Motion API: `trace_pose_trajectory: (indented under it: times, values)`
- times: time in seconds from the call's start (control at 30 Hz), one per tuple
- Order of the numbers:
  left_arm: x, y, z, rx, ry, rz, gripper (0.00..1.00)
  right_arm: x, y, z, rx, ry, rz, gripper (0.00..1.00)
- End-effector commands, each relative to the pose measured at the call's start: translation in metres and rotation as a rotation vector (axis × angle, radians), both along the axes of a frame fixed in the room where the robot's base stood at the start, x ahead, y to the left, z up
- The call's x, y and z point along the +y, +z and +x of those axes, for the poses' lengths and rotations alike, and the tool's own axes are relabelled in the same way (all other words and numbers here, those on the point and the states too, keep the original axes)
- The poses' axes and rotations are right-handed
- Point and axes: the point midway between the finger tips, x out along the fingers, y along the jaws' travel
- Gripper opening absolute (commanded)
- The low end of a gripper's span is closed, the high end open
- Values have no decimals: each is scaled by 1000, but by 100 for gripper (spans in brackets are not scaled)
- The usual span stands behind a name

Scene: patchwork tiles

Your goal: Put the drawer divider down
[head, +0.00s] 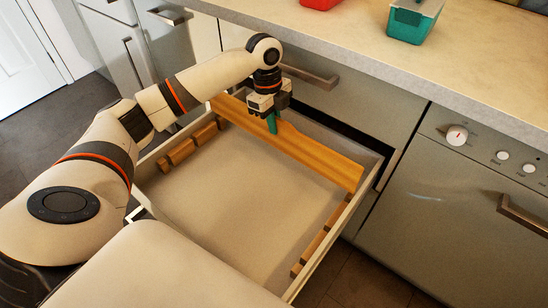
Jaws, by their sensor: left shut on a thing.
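The drawer divider (318,153) is a long orange-brown wooden board with a raised middle. It spans the back part of the open drawer (240,220) from left to right. My left gripper (271,122) points down over the raised middle and is shut on the divider. Wooden notched strips line the drawer's left side (192,146) and right side (318,246). The divider's right end is close to the right strip; whether it sits in a slot I cannot tell. My right gripper is not in view.
The drawer floor in front of the divider is bare. A countertop (440,75) above carries a teal container (410,24) and a red one (320,3). An appliance with knobs (457,135) and a handle stands at the right. A white door (28,45) is far left.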

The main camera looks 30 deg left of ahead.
Motion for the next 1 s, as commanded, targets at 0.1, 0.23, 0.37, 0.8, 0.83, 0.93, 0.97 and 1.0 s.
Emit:
trace_pose_trajectory:
  times: [0.1, 0.23, 0.37, 0.8, 0.83, 0.93, 0.97, 1.0]
  values:
    - [0, -24, -1, 3, -1, 1, 0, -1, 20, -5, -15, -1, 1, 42]
    - [0, -36, -1, 1, 0, 1, 0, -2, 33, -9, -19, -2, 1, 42]
    - [0, -47, -1, 1, 0, 0, 0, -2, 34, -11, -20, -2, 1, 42]
    - [0, -86, -1, -1, 0, 2, 0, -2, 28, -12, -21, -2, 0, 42]
    - [0, -86, -1, -1, 0, 2, 0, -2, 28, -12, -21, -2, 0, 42]
    - [0, -87, -1, 0, 0, 2, 0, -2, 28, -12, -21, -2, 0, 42]
    - [0, -87, -1, 0, 0, 2, 0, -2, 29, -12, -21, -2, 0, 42]
    - [0, -88, -1, 1, 1, 2, 11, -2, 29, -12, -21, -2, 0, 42]
